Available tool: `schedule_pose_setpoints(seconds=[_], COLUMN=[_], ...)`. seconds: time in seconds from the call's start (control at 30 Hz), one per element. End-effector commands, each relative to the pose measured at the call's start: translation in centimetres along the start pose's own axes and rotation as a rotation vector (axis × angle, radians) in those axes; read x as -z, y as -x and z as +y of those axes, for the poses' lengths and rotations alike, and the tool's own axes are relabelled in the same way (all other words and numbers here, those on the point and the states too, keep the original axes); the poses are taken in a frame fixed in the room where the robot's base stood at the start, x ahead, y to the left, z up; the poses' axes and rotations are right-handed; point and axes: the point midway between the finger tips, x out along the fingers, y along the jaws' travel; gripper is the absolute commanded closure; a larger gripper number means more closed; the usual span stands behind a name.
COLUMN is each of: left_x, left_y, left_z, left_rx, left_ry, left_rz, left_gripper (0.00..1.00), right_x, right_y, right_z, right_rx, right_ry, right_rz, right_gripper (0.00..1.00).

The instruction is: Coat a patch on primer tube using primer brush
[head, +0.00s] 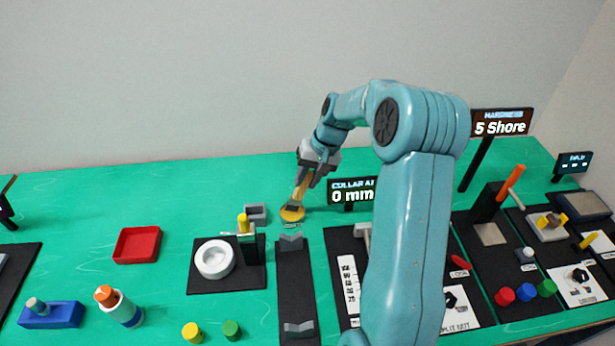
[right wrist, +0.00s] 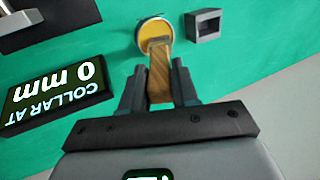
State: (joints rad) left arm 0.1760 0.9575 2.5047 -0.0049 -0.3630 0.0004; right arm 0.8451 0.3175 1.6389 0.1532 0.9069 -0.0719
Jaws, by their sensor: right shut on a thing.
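My right gripper (head: 308,177) is shut on the wooden handle of the primer brush (head: 300,191), which points down. In the right wrist view the handle (right wrist: 160,75) lies between the two dark fingers (right wrist: 157,88). The brush's lower end meets a round, yellow-topped pot or disc (head: 290,214), also in the right wrist view (right wrist: 152,28). I cannot tell whether the bristles touch it or dip in. No object is clearly the primer tube. An orange-topped white and blue cylinder (head: 123,310) stands at the front left. My left gripper is out of view.
A black strip with two grey V-blocks (head: 295,268) lies just in front of the pot. A small grey open box (head: 255,213) is left of it. The "COLLAR AT 0 mm" sign (head: 351,191) stands close right.

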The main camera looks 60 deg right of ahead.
Motion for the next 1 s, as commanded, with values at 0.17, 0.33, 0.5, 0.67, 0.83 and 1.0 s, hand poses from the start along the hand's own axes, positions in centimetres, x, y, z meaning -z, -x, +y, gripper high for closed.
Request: schedule_pose_setpoints(seconds=[0.17,0.33,0.5,0.67,0.83,1.0], left_x=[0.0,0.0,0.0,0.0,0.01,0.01], left_y=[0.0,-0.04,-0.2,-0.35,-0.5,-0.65], left_z=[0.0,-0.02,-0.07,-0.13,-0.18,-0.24], left_rx=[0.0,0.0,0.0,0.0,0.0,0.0], left_ry=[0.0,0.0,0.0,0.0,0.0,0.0], left_rz=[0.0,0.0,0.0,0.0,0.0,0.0], left_gripper=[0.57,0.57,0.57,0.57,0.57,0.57], right_x=[0.0,0.0,0.0,-0.01,-0.01,-0.01], right_y=[0.02,-0.03,-0.22,-0.41,-0.61,-0.8], right_z=[-0.01,0.01,0.08,0.15,0.22,0.29], right_rx=[0.0,0.0,0.0,0.0,0.0,0.0], right_ry=[0.0,0.0,0.0,0.0,0.0,0.0], right_rz=[0.0,0.0,0.0,0.0,0.0,0.0], right_gripper=[1.0,1.0,1.0,1.0,1.0,1.0])
